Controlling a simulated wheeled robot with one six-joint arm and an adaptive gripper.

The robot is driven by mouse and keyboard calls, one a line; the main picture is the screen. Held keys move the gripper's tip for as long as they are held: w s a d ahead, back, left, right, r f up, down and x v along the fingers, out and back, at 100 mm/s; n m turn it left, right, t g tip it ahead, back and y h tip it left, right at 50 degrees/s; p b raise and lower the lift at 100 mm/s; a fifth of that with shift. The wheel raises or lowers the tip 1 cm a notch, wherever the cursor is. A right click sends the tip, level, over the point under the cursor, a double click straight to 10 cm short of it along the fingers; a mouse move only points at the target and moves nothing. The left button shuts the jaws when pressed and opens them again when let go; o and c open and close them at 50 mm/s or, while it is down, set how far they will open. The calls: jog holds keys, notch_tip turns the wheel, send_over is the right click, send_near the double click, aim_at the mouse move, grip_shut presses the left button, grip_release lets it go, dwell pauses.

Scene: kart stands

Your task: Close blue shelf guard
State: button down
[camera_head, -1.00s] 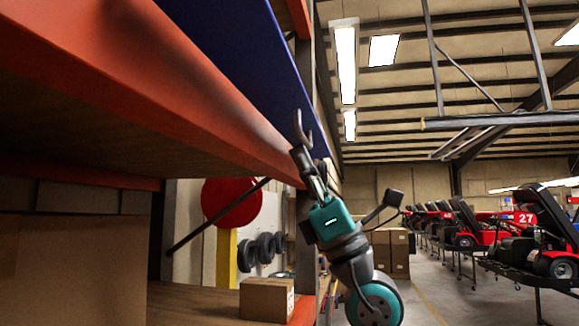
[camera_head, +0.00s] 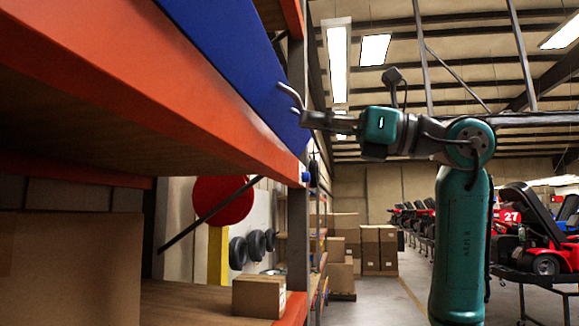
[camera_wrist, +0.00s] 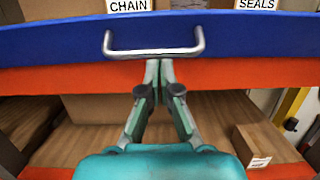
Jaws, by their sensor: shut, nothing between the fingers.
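The blue shelf guard (camera_head: 235,60) is a long panel along the top of the orange shelf beam (camera_head: 150,105). Its lit face shows, and it looks roughly upright. Its silver handle (camera_head: 291,95) sticks out near the far end; in the wrist view the handle (camera_wrist: 155,52) spans the upper middle of the guard (camera_wrist: 255,38). My gripper (camera_head: 306,118) points left at the guard's face. In the wrist view its shut, empty fingertips (camera_wrist: 158,64) overlap the guard's lower part, just below the handle bar. I cannot tell whether they touch the guard.
Boxes labelled CHAIN (camera_wrist: 128,5) and SEALS (camera_wrist: 256,4) show behind the guard. A small carton (camera_head: 259,296) and a large carton (camera_head: 70,268) sit on the lower shelf. Karts on stands (camera_head: 535,235) line the right. Open floor (camera_head: 385,300) lies between.

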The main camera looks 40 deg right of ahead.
aim_at(287, 99)
jog(key=shift+g+h, duration=0.7)
jog(key=shift+g, duration=0.2)
jog(key=shift+w+a+r, duration=0.1)
jog(key=shift+w+r, duration=0.1)
jog(key=shift+r, duration=0.5)
jog(key=shift+w+a+r, duration=0.15)
jog(key=shift+r, duration=0.55)
jog(key=shift+w+a+r, duration=0.1)
jog(key=shift+w+r, duration=0.1)
jog(key=shift+r, duration=0.6)
